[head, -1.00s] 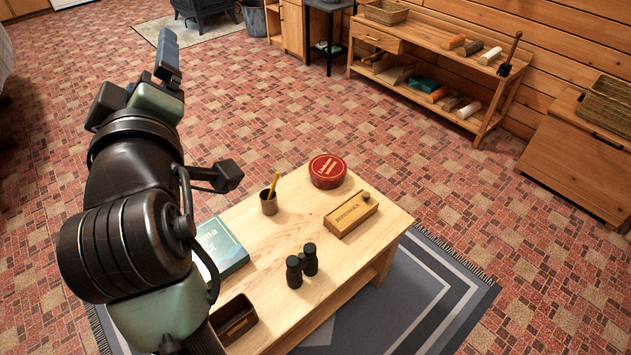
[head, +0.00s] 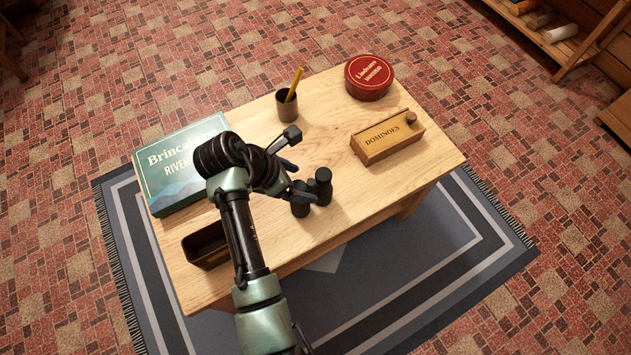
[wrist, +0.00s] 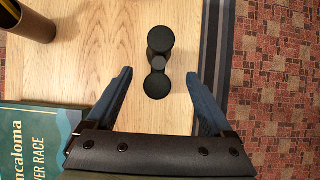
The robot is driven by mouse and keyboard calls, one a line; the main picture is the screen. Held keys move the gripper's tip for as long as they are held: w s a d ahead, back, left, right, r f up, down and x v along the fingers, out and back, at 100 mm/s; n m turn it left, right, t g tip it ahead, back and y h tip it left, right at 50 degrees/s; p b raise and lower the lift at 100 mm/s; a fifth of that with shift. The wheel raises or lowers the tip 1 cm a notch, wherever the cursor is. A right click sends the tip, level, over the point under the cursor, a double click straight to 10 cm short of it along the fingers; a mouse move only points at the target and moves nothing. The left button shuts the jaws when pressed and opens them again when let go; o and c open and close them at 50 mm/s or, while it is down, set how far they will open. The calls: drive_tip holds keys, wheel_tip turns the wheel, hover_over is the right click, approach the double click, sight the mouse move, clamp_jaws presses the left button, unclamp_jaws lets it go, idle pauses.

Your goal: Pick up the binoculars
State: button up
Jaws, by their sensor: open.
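The black binoculars (head: 322,187) stand on the wooden table (head: 335,135), near its front edge. In the head view my gripper (head: 297,178) is just left of them and partly covers the left barrel. In the wrist view the binoculars (wrist: 158,62) lie ahead, between the lines of the two fingers. My gripper (wrist: 158,82) is open there, with a finger on each side and nothing held. The nearer barrel is around the level of the fingertips in the picture. I cannot tell the height of the fingers above the table.
On the table are a blue-green game box (head: 180,170), a dark open box (head: 207,245), a cup with a pencil (head: 287,106), a round red tin (head: 369,78) and a wooden dominoes box (head: 387,137). A grey rug (head: 440,245) lies below.

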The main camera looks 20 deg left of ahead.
sight(317, 186)
drive_tip(key=b+x, duration=0.3)
drive_tip(key=x, duration=0.5)
drive_tip(key=shift+w+d, duration=0.1)
drive_tip(key=shift+w, duration=0.15)
clamp_jaws()
drive_tip(key=shift+r, duration=0.1)
